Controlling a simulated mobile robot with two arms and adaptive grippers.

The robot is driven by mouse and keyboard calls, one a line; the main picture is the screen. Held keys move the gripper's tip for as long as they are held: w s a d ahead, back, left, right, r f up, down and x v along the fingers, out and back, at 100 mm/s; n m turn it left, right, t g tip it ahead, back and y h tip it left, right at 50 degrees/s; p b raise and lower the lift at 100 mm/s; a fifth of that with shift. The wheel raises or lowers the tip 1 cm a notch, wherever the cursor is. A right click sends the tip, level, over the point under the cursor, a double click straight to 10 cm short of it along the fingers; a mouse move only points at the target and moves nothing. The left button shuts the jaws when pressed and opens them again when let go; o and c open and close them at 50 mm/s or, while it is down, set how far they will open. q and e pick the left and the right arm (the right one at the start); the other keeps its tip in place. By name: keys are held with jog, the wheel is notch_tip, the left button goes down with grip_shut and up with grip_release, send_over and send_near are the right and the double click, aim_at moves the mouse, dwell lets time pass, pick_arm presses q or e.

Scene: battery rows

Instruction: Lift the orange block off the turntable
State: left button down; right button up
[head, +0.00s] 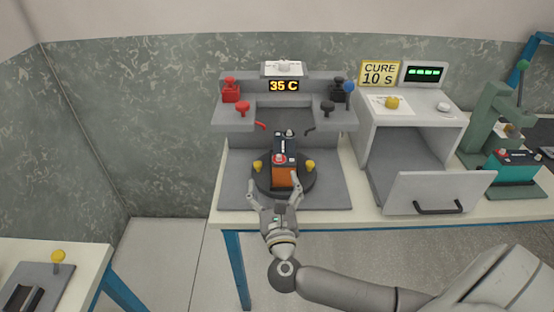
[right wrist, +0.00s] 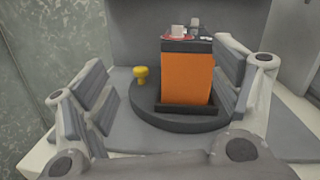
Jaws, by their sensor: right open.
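The orange block (head: 285,177) stands upright on the round dark turntable (head: 262,187), with a black top that carries a red terminal and a grey one. In the right wrist view the orange block (right wrist: 186,80) sits in a shallow black holder on the turntable (right wrist: 150,108). My right gripper (head: 278,190) is at the front of the turntable, its fingers apart. In the right wrist view my right gripper (right wrist: 172,92) has one finger on each side of the block, with a wide gap at left and a smaller one at right. My left gripper is not in view.
A yellow knob (head: 258,166) stands left of the block and another (head: 310,165) right of it. Behind is a grey station (head: 230,115) with red and black clamps and a 35 C display. At right, a cure oven (head: 430,185) has its door down.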

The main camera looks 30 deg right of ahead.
aim_at(284, 174)
jog(key=m, duration=0.1)
jog(key=d+m+g+h, duration=0.1)
jog(key=d+f+m+g, duration=0.1)
jog(key=shift+s+f, duration=0.1)
jog(key=shift+s, duration=0.15)
jog(key=shift+d+f+m+h, duration=0.1)
jog(key=shift+d+m+h, duration=0.2)
jog(key=shift+m, duration=0.1)
jog(key=x, duration=0.5)
jog(key=shift+w+f+p, duration=0.1)
jog(key=shift+p, duration=0.25)
jog(key=shift+w+d, duration=0.4)
jog(key=shift+w, duration=0.1)
jog(key=p+x, duration=0.1)
jog(key=x, duration=0.3)
jog(key=c, duration=1.8)
jog(key=shift+w+d, duration=0.1)
jog(key=shift+d, duration=0.05)
grip_shut()
